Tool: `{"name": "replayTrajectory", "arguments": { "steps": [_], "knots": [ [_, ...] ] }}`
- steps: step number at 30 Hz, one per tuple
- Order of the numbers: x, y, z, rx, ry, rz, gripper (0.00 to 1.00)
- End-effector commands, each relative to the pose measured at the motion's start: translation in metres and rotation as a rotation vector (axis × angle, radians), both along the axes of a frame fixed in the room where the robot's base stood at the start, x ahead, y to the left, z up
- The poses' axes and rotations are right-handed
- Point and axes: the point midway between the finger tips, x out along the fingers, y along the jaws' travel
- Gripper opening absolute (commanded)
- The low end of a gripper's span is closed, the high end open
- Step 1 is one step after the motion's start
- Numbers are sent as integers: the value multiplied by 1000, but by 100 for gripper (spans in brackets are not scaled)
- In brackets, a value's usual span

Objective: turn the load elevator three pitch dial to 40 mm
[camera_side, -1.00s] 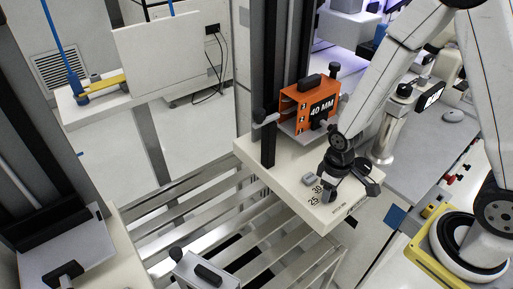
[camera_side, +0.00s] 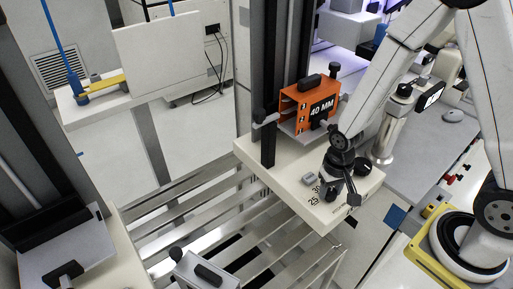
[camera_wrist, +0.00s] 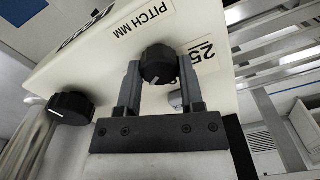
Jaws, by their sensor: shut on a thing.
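The pitch dial is a black ribbed knob (camera_wrist: 158,66) on the cream front block (camera_side: 268,160) of the elevator. In the wrist view the two fingers of my gripper (camera_wrist: 160,72) stand on either side of it, shut on it. A "PITCH MM" label and a "25" mark show beside it. In the side view my gripper (camera_side: 341,188) covers most of the dial, with the 25 and 30 marks visible to its left. The other marks and the dial's pointer are hidden or unclear.
A second black knob (camera_wrist: 71,107) sits near my gripper on the same block; it also shows in the side view (camera_side: 364,166). An orange magazine (camera_side: 296,103) labelled "40 MM" stands behind. A slatted metal frame (camera_side: 225,225) lies to the left.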

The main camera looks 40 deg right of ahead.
Motion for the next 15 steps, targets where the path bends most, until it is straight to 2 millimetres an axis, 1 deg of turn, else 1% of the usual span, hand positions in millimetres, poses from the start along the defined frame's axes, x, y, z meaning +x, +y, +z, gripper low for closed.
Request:
{"name": "replayTrajectory", "arguments": {
  "steps": [9,10,11,12,13,15],
  "knots": [
    [0,0,0,0,0,0,0],
    [0,0,0,0,0,0,58],
    [0,0,0,0,0,0,68],
    [0,0,0,0,0,0,80],
    [0,0,0,0,0,0,84],
    [0,0,0,0,0,0,84]
  ]
}}
